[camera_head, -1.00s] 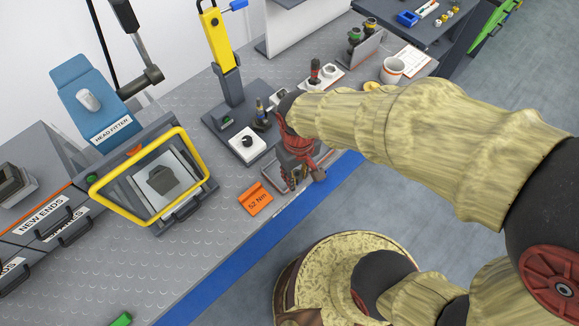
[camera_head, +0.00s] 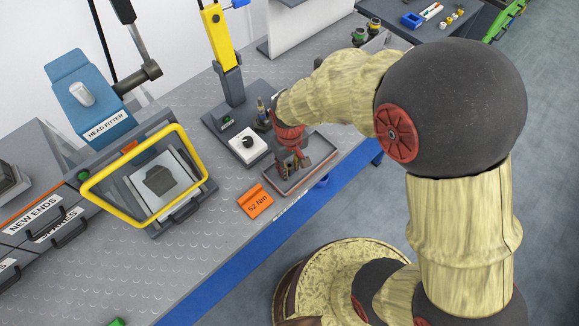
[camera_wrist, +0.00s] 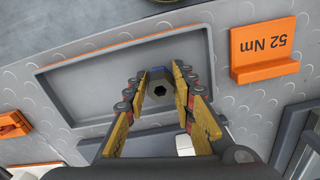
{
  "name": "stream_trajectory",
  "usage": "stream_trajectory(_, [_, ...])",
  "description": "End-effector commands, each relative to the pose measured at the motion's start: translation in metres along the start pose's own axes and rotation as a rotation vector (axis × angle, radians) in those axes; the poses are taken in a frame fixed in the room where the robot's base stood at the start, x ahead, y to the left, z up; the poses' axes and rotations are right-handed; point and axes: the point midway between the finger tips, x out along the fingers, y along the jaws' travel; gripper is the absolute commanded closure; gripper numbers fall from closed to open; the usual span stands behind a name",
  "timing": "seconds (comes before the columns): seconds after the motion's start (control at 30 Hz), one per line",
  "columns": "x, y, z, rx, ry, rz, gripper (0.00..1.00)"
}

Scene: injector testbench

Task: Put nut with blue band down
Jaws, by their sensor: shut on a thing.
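The nut with blue band (camera_wrist: 159,88) shows between the fingertips of my gripper (camera_wrist: 161,88) in the wrist view. It is dark grey with a hexagonal hole facing the camera and a bit of blue at its far edge. My gripper is shut on it. Behind the nut lies a shallow grey tray (camera_wrist: 85,84). I cannot tell whether the nut touches the tray floor. In the head view my gripper (camera_head: 290,166) points down over the tray (camera_head: 325,160), and its fingers hide the nut.
An orange "52 Nm" sign (camera_head: 255,201) stands beside the tray. A white box with a black knob (camera_head: 248,146) and the yellow-columned stand (camera_head: 221,50) are behind my gripper. A yellow-framed case (camera_head: 150,180) is at the left.

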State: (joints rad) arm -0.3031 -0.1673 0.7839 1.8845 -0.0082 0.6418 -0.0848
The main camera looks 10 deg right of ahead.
Motion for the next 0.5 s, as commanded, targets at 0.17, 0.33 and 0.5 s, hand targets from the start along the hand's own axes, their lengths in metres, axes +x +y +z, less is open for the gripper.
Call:
stream_trajectory(0.17, [-0.0010, 0.0000, -0.0008, 0.000, 0.002, 0.000, 1.00])
stream_trajectory(0.33, [0.0027, 0.0000, -0.0005, 0.000, 0.001, 0.000, 1.00])
stream_trajectory(0.5, [0.0026, 0.0000, -0.0005, 0.000, 0.001, 0.000, 0.67])
